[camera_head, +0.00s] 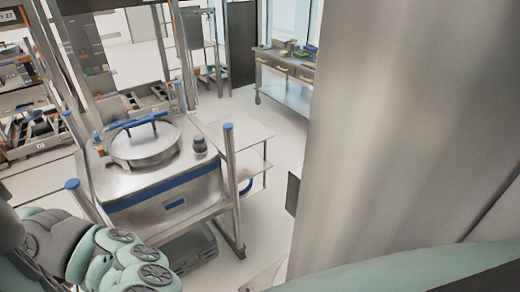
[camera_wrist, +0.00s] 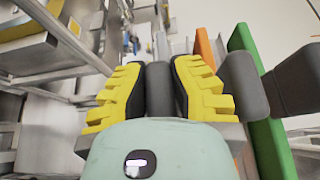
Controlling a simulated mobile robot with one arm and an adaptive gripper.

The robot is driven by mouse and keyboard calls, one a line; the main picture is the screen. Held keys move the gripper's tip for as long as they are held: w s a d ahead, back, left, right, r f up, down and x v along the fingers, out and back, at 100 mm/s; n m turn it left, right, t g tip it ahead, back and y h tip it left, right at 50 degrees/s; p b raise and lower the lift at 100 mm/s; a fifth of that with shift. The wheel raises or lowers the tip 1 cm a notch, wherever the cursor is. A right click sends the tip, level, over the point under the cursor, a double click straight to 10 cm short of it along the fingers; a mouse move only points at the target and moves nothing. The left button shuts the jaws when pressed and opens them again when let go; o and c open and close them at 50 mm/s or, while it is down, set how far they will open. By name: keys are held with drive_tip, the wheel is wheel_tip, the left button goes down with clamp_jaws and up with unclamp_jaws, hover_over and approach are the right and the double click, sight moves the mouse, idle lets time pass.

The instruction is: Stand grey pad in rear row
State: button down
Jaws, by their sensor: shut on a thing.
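In the wrist view my gripper (camera_wrist: 160,72), with yellow ridged fingers and dark inner faces, is shut on a dark grey pad (camera_wrist: 159,95). The pad is seen nearly edge-on between the fingers, and its lower part is hidden by the pale green gripper body. A green panel (camera_wrist: 245,42) and an orange panel (camera_wrist: 204,48) stand upright just right of the fingers. Dark grey blocks (camera_wrist: 295,78) lie in front of the green panel; I cannot tell what they are. The head view does not show my gripper or the pad.
In the head view a steel cart (camera_head: 165,185) with a round-lidded vessel (camera_head: 145,145) stands at left centre. Racks (camera_head: 35,110) are behind it, and a workbench (camera_head: 285,75) is at the back. A large grey column blocks the right side. Pale floor is open between cart and bench.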

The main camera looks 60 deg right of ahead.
drive_tip(key=shift+f, duration=0.1)
idle(0.3)
drive_tip(key=c, duration=0.9)
unclamp_jaws()
drive_tip(key=shift+d, duration=0.1)
drive_tip(key=v, duration=1.1)
drive_tip(key=shift+d+r, duration=0.2)
drive_tip(key=shift+d, duration=0.15)
drive_tip(key=shift+s, duration=0.1)
